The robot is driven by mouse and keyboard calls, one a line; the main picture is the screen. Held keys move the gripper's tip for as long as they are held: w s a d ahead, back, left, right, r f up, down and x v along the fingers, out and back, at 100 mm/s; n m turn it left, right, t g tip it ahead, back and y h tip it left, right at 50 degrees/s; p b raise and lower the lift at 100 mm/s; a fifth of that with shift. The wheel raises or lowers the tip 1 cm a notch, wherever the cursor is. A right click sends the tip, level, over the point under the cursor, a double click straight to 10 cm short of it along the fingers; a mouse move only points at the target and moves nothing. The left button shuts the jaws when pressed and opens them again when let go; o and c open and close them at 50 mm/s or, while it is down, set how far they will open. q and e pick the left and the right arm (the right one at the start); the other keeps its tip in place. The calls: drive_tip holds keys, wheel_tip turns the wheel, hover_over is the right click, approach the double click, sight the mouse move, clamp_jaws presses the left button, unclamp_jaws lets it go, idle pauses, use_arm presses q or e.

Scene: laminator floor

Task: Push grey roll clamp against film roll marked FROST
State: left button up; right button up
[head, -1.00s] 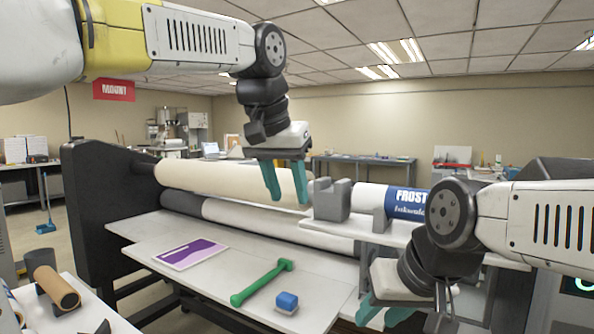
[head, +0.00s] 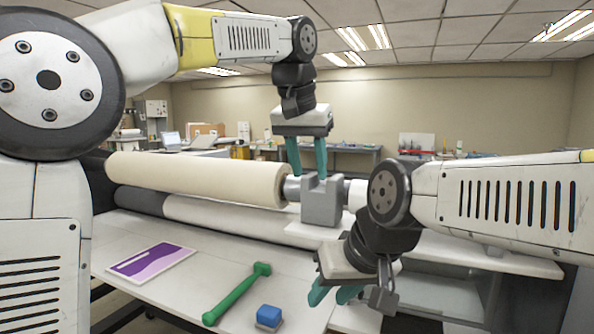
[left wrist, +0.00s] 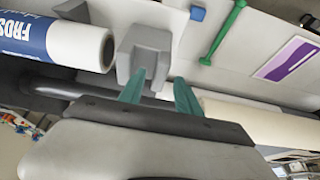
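The grey roll clamp (head: 322,203), a notched block, stands upright on the pale shelf in the head view, beside the cream roll's silver end. My left gripper (head: 307,172) is open above its left side, one finger in front of the notch, the other left of the block. The left wrist view shows the clamp (left wrist: 147,50) beyond the open fingers (left wrist: 160,88). The film roll marked FROST (left wrist: 75,45) lies left of it there, a narrow gap apart; contact is unclear. In the head view my right arm hides most of that roll. My right gripper (head: 333,294) is open and empty, lower down.
A large cream roll (head: 200,178) lies left of the clamp. The pale table in front holds a purple-and-white card (head: 150,262), a green bar tool (head: 238,292) and a blue block (head: 269,315). My right forearm crosses the right side.

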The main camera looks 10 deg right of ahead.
use_arm(q)
drive_tip(key=shift+w+d+f, duration=0.1)
drive_tip(key=shift+w+f, duration=0.05)
drive_tip(key=shift+f, duration=0.35)
drive_tip(key=shift+c, duration=0.4)
clamp_jaws()
idle(0.7)
